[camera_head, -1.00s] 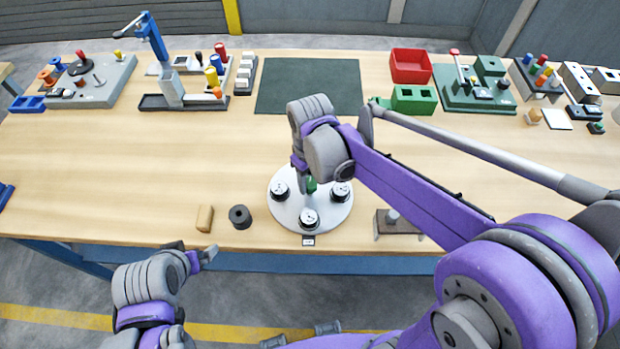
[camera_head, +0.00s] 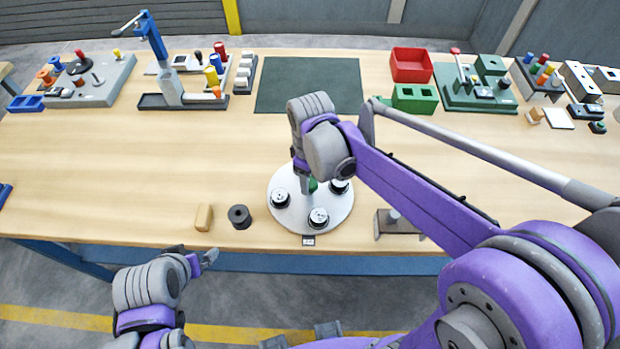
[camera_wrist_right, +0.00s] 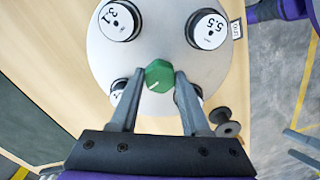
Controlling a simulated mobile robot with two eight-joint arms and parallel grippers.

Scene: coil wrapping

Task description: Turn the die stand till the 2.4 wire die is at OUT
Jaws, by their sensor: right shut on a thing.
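The die stand (camera_head: 338,222) is a pale round disc near the front edge of the table, with several black dies with white tops around its rim. In the right wrist view, one die (camera_wrist_right: 119,20) reads 3.1 and another die (camera_wrist_right: 207,29) reads 5.5. The 5.5 die is closest to the OUT tag (camera_wrist_right: 236,30), which also shows at the stand's front (camera_head: 308,240). Two more dies are partly behind my fingers, their numbers unreadable. My right gripper (camera_wrist_right: 160,76) is shut on the green centre knob (camera_wrist_right: 158,78). My left gripper (camera_head: 209,257) hangs off the front edge.
A dark ring-shaped coil (camera_head: 239,216) and a tan block (camera_head: 204,217) stand left of the die stand. A brown stand with a grey peg (camera_head: 391,226) is at its right. The green mat (camera_head: 308,86) behind is bare.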

